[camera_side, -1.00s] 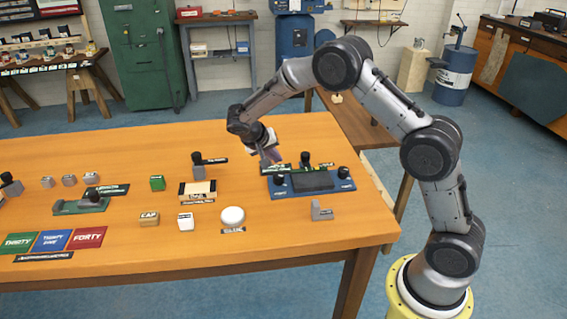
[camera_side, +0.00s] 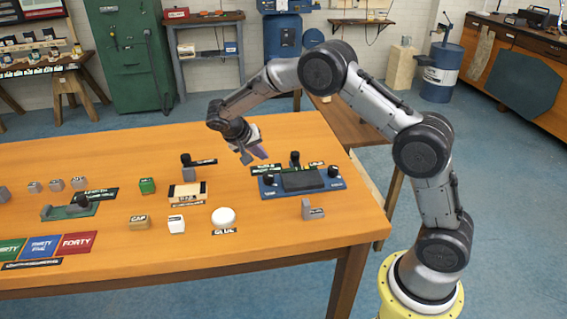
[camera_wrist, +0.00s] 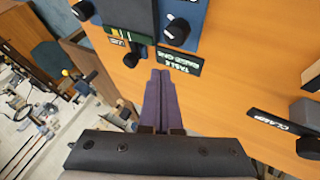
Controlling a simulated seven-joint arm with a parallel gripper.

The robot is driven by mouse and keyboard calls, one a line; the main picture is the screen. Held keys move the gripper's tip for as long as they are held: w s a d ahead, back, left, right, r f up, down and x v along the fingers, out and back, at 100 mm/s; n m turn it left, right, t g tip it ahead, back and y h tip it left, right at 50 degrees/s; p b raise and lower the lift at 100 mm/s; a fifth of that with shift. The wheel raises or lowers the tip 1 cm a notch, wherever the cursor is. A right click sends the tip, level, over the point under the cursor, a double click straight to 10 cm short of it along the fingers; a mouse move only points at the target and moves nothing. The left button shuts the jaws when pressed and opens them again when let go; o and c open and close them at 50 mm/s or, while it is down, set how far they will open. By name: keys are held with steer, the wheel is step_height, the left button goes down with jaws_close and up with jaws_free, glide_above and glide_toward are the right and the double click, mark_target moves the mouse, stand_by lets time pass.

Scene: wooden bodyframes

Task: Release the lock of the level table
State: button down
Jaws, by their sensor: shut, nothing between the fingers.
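The level table is a blue base with a dark flat plate (camera_side: 303,180) at the right of the bench. Black knobs with white marks stand at its left (camera_side: 268,180) and right (camera_side: 333,172). A dark upright knob (camera_side: 295,157) stands behind the plate, beside a small label; it appears to be the lock, and a dark knob by a green-edged label also shows in the wrist view (camera_wrist: 130,58). My gripper (camera_side: 256,154) is shut and empty, above the bench at the back left of the base, apart from the knobs. Its purple fingers (camera_wrist: 160,74) point toward a black table label (camera_wrist: 180,62).
A clamp with a black knob (camera_side: 186,160) stands left of my gripper; its label (camera_wrist: 285,121) shows in the wrist view. A grey angled block (camera_side: 308,210) and a white round glue pot (camera_side: 223,217) lie nearer. Bare bench (camera_wrist: 215,95) lies beside the fingers.

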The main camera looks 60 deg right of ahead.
steer(key=x, duration=0.9)
steer(key=shift+s+d+f, duration=0.1)
steer(key=s+d, duration=0.1)
steer(key=d, duration=0.1)
steer(key=shift+s+d+f, duration=0.3)
steer(key=shift+s, duration=0.1)
steer(key=shift+s+d, duration=0.35)
steer(key=shift+d, duration=0.1)
steer(key=shift+s, duration=0.4)
steer(key=shift+r, duration=0.1)
steer(key=v, duration=1.3)
steer(key=shift+a+r, duration=0.25)
steer(key=shift+a, duration=0.05)
